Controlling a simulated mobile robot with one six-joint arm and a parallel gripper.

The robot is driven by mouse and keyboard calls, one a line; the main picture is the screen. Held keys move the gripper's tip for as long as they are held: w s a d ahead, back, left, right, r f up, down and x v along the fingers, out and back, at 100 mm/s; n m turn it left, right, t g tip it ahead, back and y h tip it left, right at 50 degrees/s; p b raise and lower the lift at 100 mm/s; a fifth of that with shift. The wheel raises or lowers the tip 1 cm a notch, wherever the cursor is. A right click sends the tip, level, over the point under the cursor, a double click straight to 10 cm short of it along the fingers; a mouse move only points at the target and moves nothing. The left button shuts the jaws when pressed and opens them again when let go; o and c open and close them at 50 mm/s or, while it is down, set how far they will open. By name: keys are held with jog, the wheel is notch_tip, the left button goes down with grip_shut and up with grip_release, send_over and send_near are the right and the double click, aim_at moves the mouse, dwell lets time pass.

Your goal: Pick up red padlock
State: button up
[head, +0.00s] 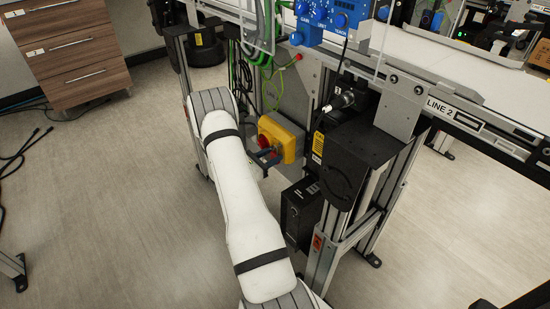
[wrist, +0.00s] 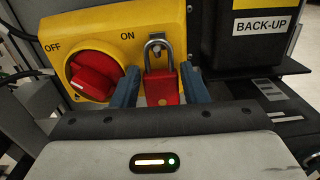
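The red padlock (wrist: 162,87) has a silver shackle and hangs upright at the front of the yellow switch box (wrist: 110,22), its shackle at a hole below the "ON" mark. My gripper (wrist: 160,84) has its two blue fingers on either side of the padlock body, with narrow gaps seeming to show beside it. The lower end of the body is close to the dark gripper edge. In the head view my gripper (head: 269,158) is in front of the yellow box (head: 281,139); the padlock cannot be clearly made out there.
A red rotary knob (wrist: 94,75) sits just left of the padlock. A black box labelled "BACK-UP" (wrist: 243,45) is to the right. In the head view, conveyor frame posts (head: 325,250) and a black unit (head: 301,212) stand right of my arm.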

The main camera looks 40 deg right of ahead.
jog(key=c, duration=0.6)
jog(key=shift+c, duration=0.2)
